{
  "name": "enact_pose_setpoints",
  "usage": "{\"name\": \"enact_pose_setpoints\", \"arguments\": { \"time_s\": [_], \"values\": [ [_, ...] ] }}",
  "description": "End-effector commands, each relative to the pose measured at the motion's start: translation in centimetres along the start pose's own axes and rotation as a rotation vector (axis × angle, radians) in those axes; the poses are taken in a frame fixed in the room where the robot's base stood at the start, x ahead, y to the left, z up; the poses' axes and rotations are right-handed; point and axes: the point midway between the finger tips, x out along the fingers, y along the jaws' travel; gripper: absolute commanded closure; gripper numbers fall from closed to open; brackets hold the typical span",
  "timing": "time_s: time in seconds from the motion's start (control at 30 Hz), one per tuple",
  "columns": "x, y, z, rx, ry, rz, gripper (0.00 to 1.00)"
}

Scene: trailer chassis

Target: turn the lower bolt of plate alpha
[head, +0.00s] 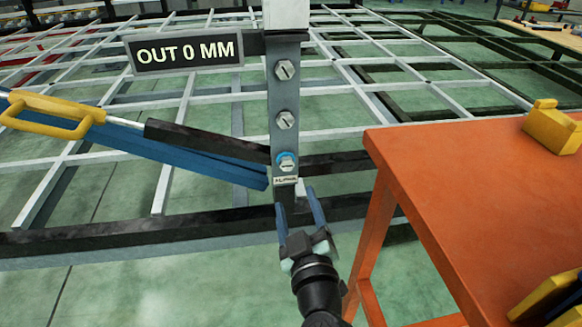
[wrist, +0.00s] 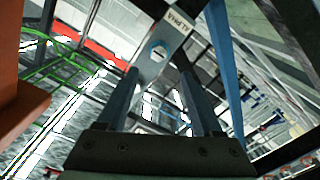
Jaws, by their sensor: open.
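Plate alpha (head: 285,97) is an upright grey plate with three bolts in a column. Its lower bolt (head: 287,164) has a blue ring partly around it, and a small ALPHA label (head: 285,181) sits just below. In the wrist view the lower bolt (wrist: 158,54) shows beyond the fingertips, close to the ALPHA label (wrist: 177,18). My gripper (head: 296,197) is open and empty, its two blue fingers pointing up toward the plate's lower end. The fingertips are below the bolt and appear apart from it. In the wrist view my gripper (wrist: 158,78) has a clear gap between its fingers.
A sign (head: 186,52) reads OUT 0 MM. A blue bar (head: 185,152) with a yellow handle (head: 50,115) reaches the plate from the left. An orange table (head: 480,190) stands close on the right, carrying yellow items. Chassis beams (head: 130,236) lie behind.

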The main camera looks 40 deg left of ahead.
Motion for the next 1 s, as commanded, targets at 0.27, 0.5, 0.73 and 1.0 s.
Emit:
{"name": "enact_pose_setpoints", "arguments": {
  "time_s": [0.27, 0.5, 0.73, 1.0],
  "values": [
    [5.8, 0.0, -0.1, -0.005, 0.003, -0.002, 0.32],
    [9.3, 0.0, -0.1, -0.003, 0.002, -0.001, 0.32],
    [10.5, 0.1, 0.0, -0.001, 0.000, 0.001, 0.32],
    [10.6, 0.1, -0.1, -0.001, 0.000, 0.002, 0.34]
  ]
}}
